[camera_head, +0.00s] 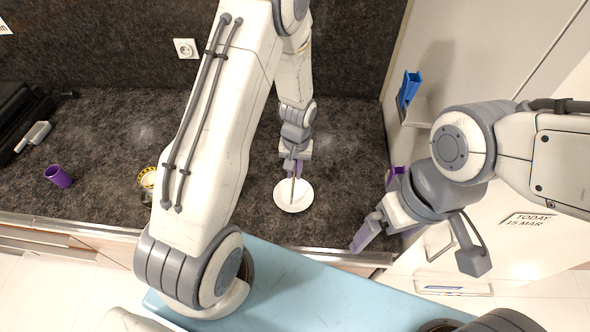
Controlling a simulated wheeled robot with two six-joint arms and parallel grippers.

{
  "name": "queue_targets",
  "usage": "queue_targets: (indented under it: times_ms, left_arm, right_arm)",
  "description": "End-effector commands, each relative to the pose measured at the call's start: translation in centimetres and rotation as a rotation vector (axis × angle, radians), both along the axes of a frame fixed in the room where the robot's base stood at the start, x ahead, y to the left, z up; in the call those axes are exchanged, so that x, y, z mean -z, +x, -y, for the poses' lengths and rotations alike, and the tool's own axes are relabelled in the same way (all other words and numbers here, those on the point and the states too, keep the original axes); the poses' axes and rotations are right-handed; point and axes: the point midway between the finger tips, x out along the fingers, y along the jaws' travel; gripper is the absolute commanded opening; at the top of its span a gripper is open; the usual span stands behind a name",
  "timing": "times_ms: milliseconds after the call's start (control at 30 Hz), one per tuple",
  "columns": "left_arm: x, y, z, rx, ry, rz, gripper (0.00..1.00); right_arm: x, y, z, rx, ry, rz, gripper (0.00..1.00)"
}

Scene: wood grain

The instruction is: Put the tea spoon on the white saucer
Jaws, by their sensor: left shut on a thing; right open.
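The white saucer (303,200) lies on the dark counter near the middle of the camera_head view. My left gripper (293,174) is over its far edge, shut on the tea spoon (292,192). The thin spoon points down in front of the saucer's surface. I cannot tell whether its lower end touches the saucer. My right gripper (370,231) is open and empty, to the right of the saucer near the counter's front edge.
A purple cup (58,176) stands on the left of the counter. A yellow-rimmed jar (148,180) is partly hidden by my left arm. A purple object (395,175) is beside my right arm. A blue object (410,86) is at the right wall. Counter around the saucer is clear.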

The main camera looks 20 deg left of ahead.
Motion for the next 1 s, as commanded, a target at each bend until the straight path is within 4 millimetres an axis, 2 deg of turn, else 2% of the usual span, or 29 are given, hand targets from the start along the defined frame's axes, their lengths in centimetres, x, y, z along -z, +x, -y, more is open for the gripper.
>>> queue_targets:
  times_ms: [200,233,300,567,700,767,1000]
  left_arm:
    - [0.5,0.0,0.0,0.000,0.000,0.000,0.00]
    - [0.4,0.0,0.0,0.000,0.000,0.000,0.24]
    - [0.3,0.0,0.0,0.000,0.000,0.000,0.46]
    - [0.3,0.0,0.0,0.001,0.000,0.000,0.46]
    - [-0.3,0.0,0.0,0.000,0.000,0.000,0.46]
    - [-0.6,0.1,0.0,0.000,0.000,0.004,0.46]
    - [-4.6,0.3,0.2,-0.001,-0.001,0.009,0.46]
  right_arm:
    - [0.5,0.0,0.0,0.001,0.000,0.000,1.00]
    - [0.4,0.0,0.0,0.001,0.000,0.000,1.00]
    - [0.3,0.0,0.0,0.001,0.000,0.000,1.00]
    - [0.3,0.0,0.0,0.001,0.000,0.000,1.00]
    - [-0.3,0.0,0.0,0.000,0.000,0.000,1.00]
    - [0.3,0.0,0.0,0.000,0.000,0.000,1.00]
    - [1.8,0.0,0.0,0.003,0.000,0.000,1.00]
